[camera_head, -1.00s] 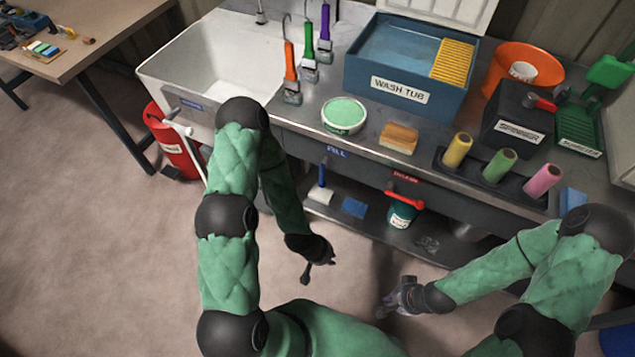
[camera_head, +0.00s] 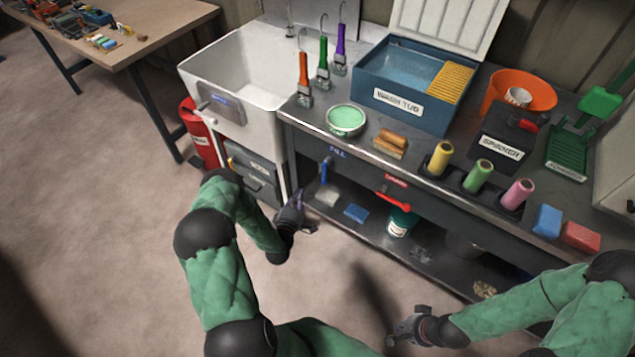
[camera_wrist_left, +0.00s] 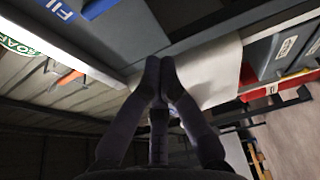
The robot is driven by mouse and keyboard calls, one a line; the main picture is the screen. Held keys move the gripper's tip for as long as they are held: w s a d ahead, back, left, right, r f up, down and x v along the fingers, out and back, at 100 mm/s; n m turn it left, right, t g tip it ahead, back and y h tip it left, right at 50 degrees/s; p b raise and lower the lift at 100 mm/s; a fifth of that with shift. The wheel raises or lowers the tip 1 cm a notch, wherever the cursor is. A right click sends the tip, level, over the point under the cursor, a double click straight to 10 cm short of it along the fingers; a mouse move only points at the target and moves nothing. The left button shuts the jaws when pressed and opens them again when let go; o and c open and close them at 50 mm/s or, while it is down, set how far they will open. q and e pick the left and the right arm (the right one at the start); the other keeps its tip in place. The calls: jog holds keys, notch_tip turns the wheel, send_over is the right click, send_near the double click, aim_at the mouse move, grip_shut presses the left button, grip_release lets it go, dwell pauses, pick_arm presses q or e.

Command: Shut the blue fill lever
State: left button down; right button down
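The blue fill lever (camera_head: 324,172) hangs down below the blue FILL label (camera_head: 337,153) on the bench's front edge. In the left wrist view, the FILL label (camera_wrist_left: 58,10) is cut off at the top left, with a blue piece (camera_wrist_left: 98,8) beside it that may be the lever. My left gripper (camera_head: 298,203) is below and left of the lever, apart from it. In the left wrist view, its fingertips (camera_wrist_left: 160,70) meet with nothing between them. My right gripper (camera_head: 402,328) is low in front of the bench, too small to read.
A red lever (camera_head: 393,200) sits to the right under a red label (camera_head: 396,180). A white sink (camera_head: 235,75) with grey drawers (camera_head: 255,170) stands left. A lower shelf holds a blue sponge (camera_head: 356,212) and a teal can (camera_head: 400,222). Open floor lies in front.

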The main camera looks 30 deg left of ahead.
aim_at(326, 172)
pick_arm(q)
jog(key=shift+w+a, duration=0.1)
dwell(0.3)
jog(key=w+d+b, duration=0.1)
jog(key=w+b, duration=0.2)
jog(key=w, duration=0.6)
jog(key=shift+d, duration=0.25)
